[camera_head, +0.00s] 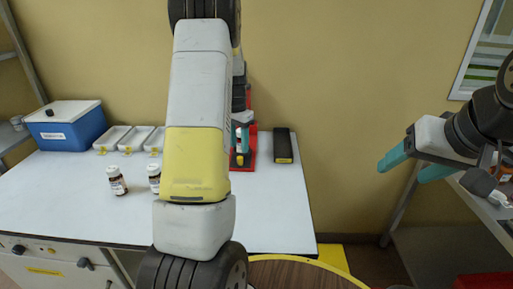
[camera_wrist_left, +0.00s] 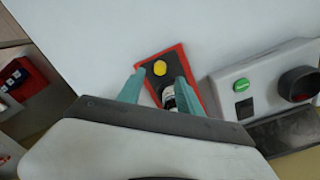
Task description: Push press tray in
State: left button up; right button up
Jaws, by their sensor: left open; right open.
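The press (camera_head: 251,152) shows as a red frame on the white table, mostly hidden behind my left arm. In the left wrist view a red-edged dark tray (camera_wrist_left: 183,55) carries a yellow round part (camera_wrist_left: 160,68) and a small dark bottle with a white label (camera_wrist_left: 169,97). I cannot tell how far in the tray sits. My left gripper (camera_wrist_left: 160,77) is open, its teal fingers on either side of the tray in that view; contact is unclear. It also shows partly in the head view (camera_head: 240,132). My right gripper (camera_head: 407,170) is open and empty, away at the right.
A grey device with a green button (camera_wrist_left: 243,86) is right of the tray in the wrist view. The table holds two brown bottles (camera_head: 117,181) (camera_head: 154,178), white trays (camera_head: 133,139), a blue box (camera_head: 66,126) and a black box (camera_head: 283,146). The table's front right is clear.

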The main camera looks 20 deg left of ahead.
aim_at(240, 157)
pick_arm(q)
notch_tip(240, 157, down, 5)
jog(key=shift+f, duration=0.2)
grip_shut()
dwell(1.5)
